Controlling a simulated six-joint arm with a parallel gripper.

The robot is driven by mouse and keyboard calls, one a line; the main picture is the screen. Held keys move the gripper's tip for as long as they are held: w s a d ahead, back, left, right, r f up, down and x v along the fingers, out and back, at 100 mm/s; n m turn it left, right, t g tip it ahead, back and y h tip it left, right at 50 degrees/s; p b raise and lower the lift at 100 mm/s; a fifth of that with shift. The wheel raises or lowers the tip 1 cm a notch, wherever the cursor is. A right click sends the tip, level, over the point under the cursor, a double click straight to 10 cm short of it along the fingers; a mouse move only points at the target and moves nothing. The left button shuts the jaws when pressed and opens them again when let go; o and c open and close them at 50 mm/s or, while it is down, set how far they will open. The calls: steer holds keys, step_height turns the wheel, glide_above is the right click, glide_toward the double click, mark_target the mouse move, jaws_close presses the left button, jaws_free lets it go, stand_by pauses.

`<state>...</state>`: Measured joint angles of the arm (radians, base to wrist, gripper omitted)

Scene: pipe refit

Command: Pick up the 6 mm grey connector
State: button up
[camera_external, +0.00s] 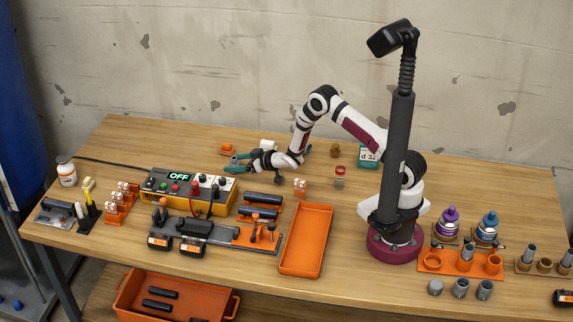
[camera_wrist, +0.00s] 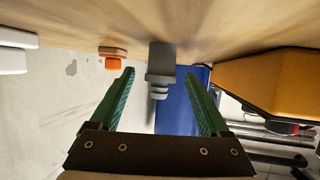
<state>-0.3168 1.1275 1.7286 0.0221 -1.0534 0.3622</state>
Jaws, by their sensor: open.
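A grey connector (camera_wrist: 161,62) with a blocky body and a ridged end stands on the table in the wrist view, which shows the table at the top. It appears between the two green fingers of my gripper (camera_wrist: 159,76), just ahead of the fingertips or at them; the exact depth is unclear. No contact with either finger shows. My gripper is open and empty. In the external view my gripper (camera_external: 236,163) is low over the back of the table, behind the control box, and I cannot pick out the connector there. Its size marking is not readable.
The yellow control box (camera_external: 186,187) reading OFF stands close to my gripper; a yellow body (camera_wrist: 275,82) shows at right in the wrist view. A small orange item (camera_external: 227,149) and a white item (camera_external: 268,146) lie nearby. An empty orange tray (camera_external: 306,240) is in front.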

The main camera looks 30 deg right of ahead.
steer(key=shift+w+a+f, duration=0.2)
steer(key=shift+w+a, duration=0.1)
steer(key=shift+w, duration=0.1)
jaws_close()
